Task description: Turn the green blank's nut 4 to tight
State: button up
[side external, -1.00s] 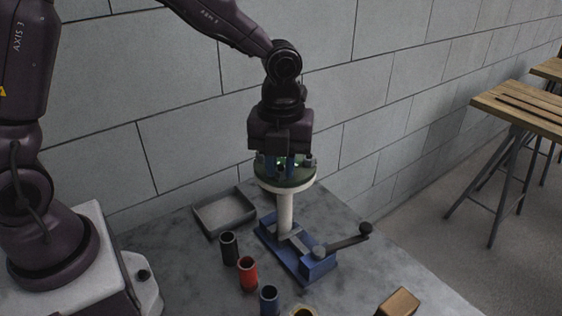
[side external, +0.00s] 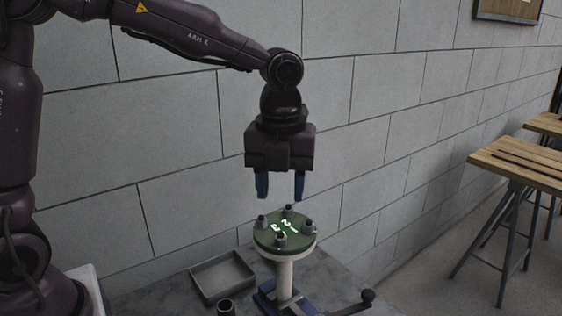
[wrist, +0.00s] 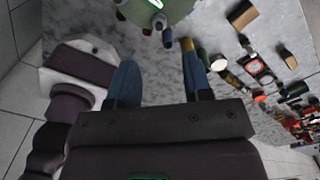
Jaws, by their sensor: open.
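The green blank (side external: 270,233) is a round disc with a pale rim, lying flat on a white post (side external: 285,278). Several grey nuts on studs stand around its edge: a left one (side external: 262,221), a back one (side external: 288,210), a right one (side external: 309,228) and a front one (side external: 281,241). Glowing numerals are on its face, but I cannot match nut 4 surely. My gripper (side external: 280,198) hangs above the blank, its two blue fingers apart, empty and pointing down. The wrist view shows the open fingers (wrist: 158,72) and part of the green blank (wrist: 170,8) at the top edge.
A grey tray (side external: 222,277) sits left of the post. A dark cup (side external: 226,306) is at the bottom edge. A blue base (side external: 267,298) and a black-knobbed handle (side external: 366,296) are low in view. A block wall (side external: 420,130) stands behind. Several loose items lie on the table in the wrist view.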

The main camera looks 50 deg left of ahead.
jog(key=shift+r, duration=2.15)
jog(key=s+a+n+t, duration=0.2)
jog(key=s+n, duration=0.6)
jog(key=n, duration=0.5)
jog(key=s+a+n+t, duration=0.3)
jog(key=s+a+n, duration=0.2)
jog(key=n, duration=0.8)
jog(key=s, duration=0.3)
jog(key=shift+s+a+r+n+t, duration=0.2)
jog(key=shift+a+r+n+t, duration=0.1)
jog(key=shift+r, duration=0.1)
